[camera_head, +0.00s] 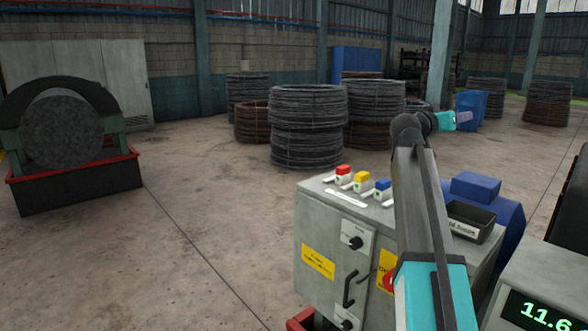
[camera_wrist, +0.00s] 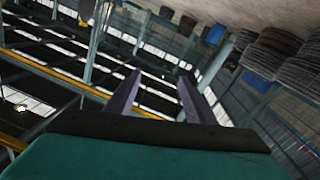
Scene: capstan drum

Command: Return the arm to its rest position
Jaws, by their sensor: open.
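My arm reaches up from the lower right of the head view, past the right side of a grey control cabinet (camera_head: 325,225). My gripper (camera_head: 470,116) is at the arm's far end, above the cabinet's far side, and looks small there. In the wrist view my gripper (camera_wrist: 160,82) shows two dark fingers set apart with nothing between them. The wrist camera is tilted and sees the roof beams and wire coils at the upper right. Nothing touches the fingers.
The cabinet top carries red (camera_head: 343,170), yellow (camera_head: 361,177) and blue (camera_head: 382,185) buttons, and a dark bin (camera_head: 470,222) stands right of my arm. Wire coils (camera_head: 308,125) stand behind. A drum in a red-edged stand (camera_head: 75,185) is at left. Open floor (camera_head: 215,205) lies between.

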